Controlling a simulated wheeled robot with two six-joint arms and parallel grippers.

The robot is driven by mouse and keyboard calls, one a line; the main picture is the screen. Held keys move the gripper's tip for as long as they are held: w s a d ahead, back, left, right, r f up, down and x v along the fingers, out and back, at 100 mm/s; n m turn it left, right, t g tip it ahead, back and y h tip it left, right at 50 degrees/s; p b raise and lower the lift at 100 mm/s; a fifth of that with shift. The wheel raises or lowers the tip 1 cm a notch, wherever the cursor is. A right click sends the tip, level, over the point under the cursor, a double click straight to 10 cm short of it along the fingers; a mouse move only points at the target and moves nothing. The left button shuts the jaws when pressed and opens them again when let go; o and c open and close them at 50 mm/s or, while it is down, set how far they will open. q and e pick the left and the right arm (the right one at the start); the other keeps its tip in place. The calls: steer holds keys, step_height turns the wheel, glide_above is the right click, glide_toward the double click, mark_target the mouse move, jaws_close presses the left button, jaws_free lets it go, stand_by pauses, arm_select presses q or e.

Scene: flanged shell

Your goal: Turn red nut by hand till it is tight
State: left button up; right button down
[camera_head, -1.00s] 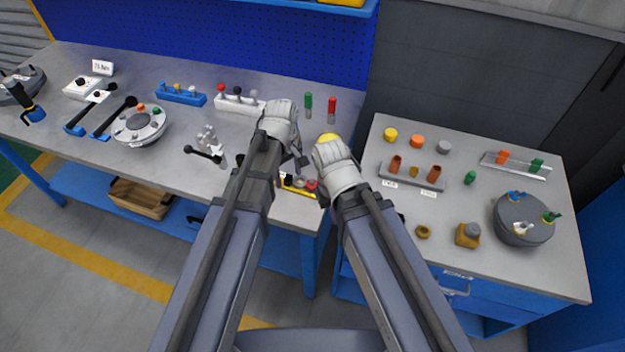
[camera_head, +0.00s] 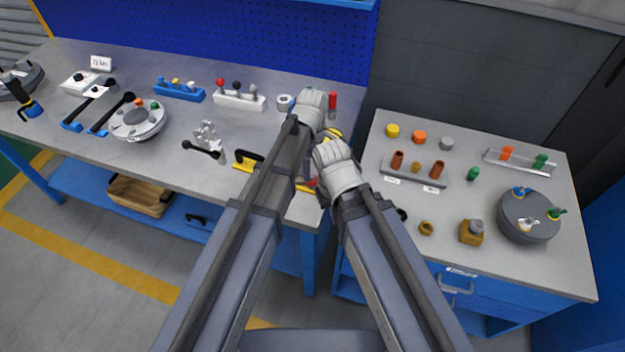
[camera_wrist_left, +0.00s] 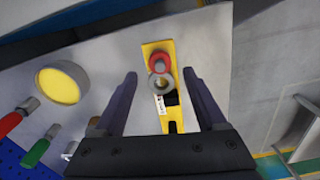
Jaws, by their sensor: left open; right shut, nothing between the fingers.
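The red nut (camera_wrist_left: 159,62) sits at one end of a yellow fixture (camera_wrist_left: 172,127) in the left wrist view, with a grey ring (camera_wrist_left: 158,84) beside it.
A round yellow-faced part (camera_wrist_left: 60,86) stands near the left gripper. Red (camera_wrist_left: 12,122) and green (camera_wrist_left: 38,150) handled tools lie close by. The bench edge and a gap to the right-hand table (camera_head: 385,215) run beside the fixture.

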mark_target(313, 179)
arm_select(q)
step_height(313, 179, down, 6)
steer(key=b, duration=0.4)
steer(key=shift+r+b, duration=0.25)
steer(key=shift+b, duration=0.05)
jaws_close()
